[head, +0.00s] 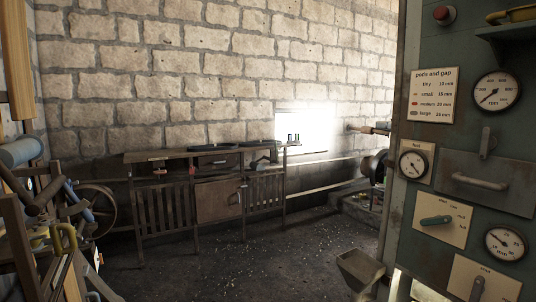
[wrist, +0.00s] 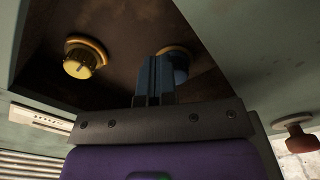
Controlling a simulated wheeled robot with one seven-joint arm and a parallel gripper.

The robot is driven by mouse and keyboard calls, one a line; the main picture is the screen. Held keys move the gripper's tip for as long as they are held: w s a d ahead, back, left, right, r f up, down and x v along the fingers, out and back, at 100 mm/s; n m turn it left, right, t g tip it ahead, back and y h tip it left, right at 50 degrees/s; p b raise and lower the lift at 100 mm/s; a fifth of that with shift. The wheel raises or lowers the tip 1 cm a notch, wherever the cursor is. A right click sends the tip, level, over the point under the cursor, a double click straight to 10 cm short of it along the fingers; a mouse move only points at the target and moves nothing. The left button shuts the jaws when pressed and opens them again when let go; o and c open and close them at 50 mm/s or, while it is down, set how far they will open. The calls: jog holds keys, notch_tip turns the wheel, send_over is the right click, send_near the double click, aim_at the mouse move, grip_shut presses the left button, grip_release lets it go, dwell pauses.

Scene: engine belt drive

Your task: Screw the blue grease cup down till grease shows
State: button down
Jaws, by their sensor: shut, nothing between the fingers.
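In the wrist view my gripper (wrist: 154,62) points up toward a brown, rusty recessed surface. Its two dark fingers are together with nothing between them. Just behind and to the right of the fingertips is a blue cup (wrist: 181,63), which looks like the blue grease cup, in a dull yellowish ring. The fingers hide its left part, and I cannot tell whether they touch it. No grease is visible at it. A yellow ribbed cup (wrist: 80,64) in a similar ring sits to the left. My gripper does not show in the head view.
In the wrist view, a red knob (wrist: 296,134) is at the right and a pale label plate (wrist: 42,119) at the left. The head view shows a green gauge panel (head: 413,258) at the right, a wooden bench (head: 220,196) by the wall, and open floor between.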

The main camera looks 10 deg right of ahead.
jog(key=shift+w+d+f, duration=0.15)
jog(key=shift+w+f, duration=0.1)
jog(key=shift+f, duration=0.3)
jog(key=shift+w+d+f, duration=0.15)
jog(key=shift+w+f, duration=0.05)
jog(key=shift+f, duration=0.3)
jog(key=shift+w+f+g, duration=0.2)
jog(key=shift+f+g, duration=0.05)
jog(key=shift+g, duration=0.05)
jog(key=shift+s+f, duration=0.25)
jog(key=shift+a, duration=0.15)
jog(key=shift+s+a+f, duration=0.15)
jog(key=shift+a, duration=0.15)
jog(key=v, duration=0.5)
jog(key=shift+d+r, duration=0.1)
jog(key=shift+r, duration=0.2)
